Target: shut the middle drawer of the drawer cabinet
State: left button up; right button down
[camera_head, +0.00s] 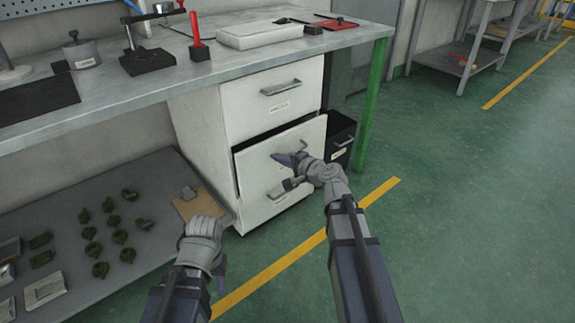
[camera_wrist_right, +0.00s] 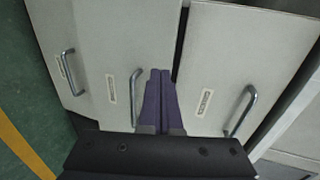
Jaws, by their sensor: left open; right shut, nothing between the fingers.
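The white drawer cabinet (camera_head: 200,125) stands under the workbench. Its middle drawer (camera_head: 258,162) sticks out a little past the top drawer (camera_head: 250,98), with a dark gap along its upper edge. In the right wrist view the gap shows to the right of the middle drawer (camera_wrist_right: 140,35). My right gripper (camera_head: 284,158) is shut and empty in front of the middle drawer's face. In the right wrist view its fingers (camera_wrist_right: 160,85) are between that drawer's handle (camera_wrist_right: 136,97) and the gap; contact cannot be told. My left gripper (camera_head: 219,272) is open, low and left of the cabinet.
The workbench (camera_head: 120,97) above carries a white slab (camera_head: 260,35) and tools. A low grey shelf (camera_head: 160,175) with several green pieces lies left of the cabinet. A black bin (camera_head: 341,130) and a green bench leg (camera_head: 371,105) stand right of it. Floor at right is clear.

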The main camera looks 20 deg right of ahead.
aim_at(260, 148)
jog(key=x, duration=0.6)
jog(key=shift+w+r+b, duration=0.1)
jog(key=shift+r+b, duration=0.2)
jog(key=shift+r, duration=0.05)
pick_arm(q)
jog(key=shift+f, duration=0.55)
pick_arm(e)
jog(key=shift+w+a, duration=0.25)
jog(key=shift+w, duration=0.4)
jog(key=w, duration=0.1)
jog(key=w+a, duration=0.1)
jog(key=w, duration=0.1)
jog(key=w+a, duration=0.1)
jog(key=shift+w, duration=0.3)
jog(key=shift+d, duration=0.1)
jog(key=shift+r, duration=0.1)
